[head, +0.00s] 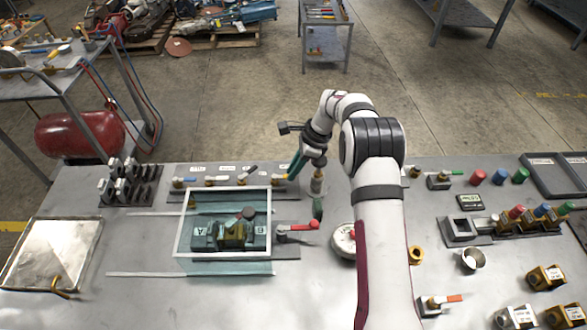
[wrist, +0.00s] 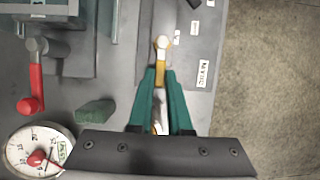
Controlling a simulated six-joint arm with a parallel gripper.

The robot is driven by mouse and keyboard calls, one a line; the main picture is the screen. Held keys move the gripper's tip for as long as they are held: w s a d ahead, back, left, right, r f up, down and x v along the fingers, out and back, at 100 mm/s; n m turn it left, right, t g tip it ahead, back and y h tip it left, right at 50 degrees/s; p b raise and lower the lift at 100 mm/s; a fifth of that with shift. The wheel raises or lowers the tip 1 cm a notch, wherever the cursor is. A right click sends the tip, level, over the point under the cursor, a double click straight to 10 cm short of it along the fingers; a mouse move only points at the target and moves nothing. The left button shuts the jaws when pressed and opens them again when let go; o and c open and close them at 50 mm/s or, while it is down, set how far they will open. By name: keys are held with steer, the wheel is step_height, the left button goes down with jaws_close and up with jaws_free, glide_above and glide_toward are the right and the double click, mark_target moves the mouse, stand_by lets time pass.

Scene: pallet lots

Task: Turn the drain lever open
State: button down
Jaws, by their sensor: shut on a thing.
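A row of small valves with coloured levers stands along the back of the bench. My gripper (head: 294,168) is at the right end of this row, its green fingers pointing down. The lever's held part is mostly hidden between the fingers. A white label (wrist: 202,72) lies beside this valve; I cannot read it surely. The yellow lever (head: 279,177) shows only small in the head view.
A clear framed guard (head: 178,225) stands in front of the row.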

steer(key=n, duration=0.1)
steer(key=w+n+g, duration=0.1)
steer(key=n, duration=0.1)
steer(key=shift+w+a, duration=0.1)
steer(key=shift+w, duration=0.15)
steer(key=shift+w+a+n+g, duration=0.2)
steer(key=shift+n+g, duration=0.2)
steer(key=shift+n, duration=0.4)
steer(key=c, duration=0.8)
jaws_free()
steer(key=shift+d, duration=0.1)
steer(key=shift+c, duration=0.2)
